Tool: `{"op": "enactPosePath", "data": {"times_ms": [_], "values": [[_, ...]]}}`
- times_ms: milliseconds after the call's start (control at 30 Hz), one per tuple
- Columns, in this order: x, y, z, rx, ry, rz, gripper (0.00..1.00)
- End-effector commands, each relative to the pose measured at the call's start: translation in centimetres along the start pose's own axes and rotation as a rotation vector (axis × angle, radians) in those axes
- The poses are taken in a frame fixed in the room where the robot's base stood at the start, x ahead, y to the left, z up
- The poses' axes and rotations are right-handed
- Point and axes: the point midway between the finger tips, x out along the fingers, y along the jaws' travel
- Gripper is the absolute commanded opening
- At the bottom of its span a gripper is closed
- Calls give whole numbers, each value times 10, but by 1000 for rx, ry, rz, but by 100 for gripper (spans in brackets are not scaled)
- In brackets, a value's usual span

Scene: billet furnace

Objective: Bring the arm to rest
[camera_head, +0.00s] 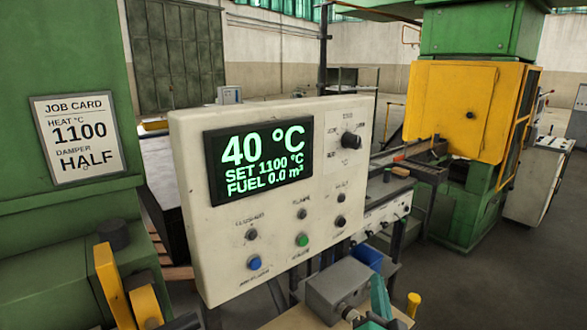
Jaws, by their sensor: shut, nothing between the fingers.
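I cannot make out my gripper or arm in the head view. A cream control panel (190,150) stands in the middle, close in front. Its dark display (259,160) reads 40 °C, SET 1100 °C and FUEL 0.0 m³. Below it are a blue button (254,263), a green button (302,240) and several dark knobs. A selector knob (351,140) sits at its upper right. A job card (75,136) on the green housing at left reads HEAT 1100 °C, DAMPER HALF.
Yellow bars (114,286) and a dark cylinder (113,235) stand at the lower left. A grey box (338,287) and a yellow-topped post (413,303) are at the bottom. A green machine with a yellow guard (450,108) stands at right. Floor (480,290) shows clear at lower right.

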Motion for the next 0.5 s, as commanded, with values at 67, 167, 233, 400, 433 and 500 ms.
{"op": "enactPosePath", "data": {"times_ms": [67, 167, 233, 400, 433, 500], "values": [[-6, 4, 10, -2, -3, 7, 0], [-13, 8, 23, -6, -9, 14, 0], [-18, 10, 33, -11, -13, 20, 0], [-36, 19, 62, -26, -28, 38, 0], [-41, 20, 69, -29, -30, 41, 0], [-53, 24, 86, -42, -40, 51, 0]]}}
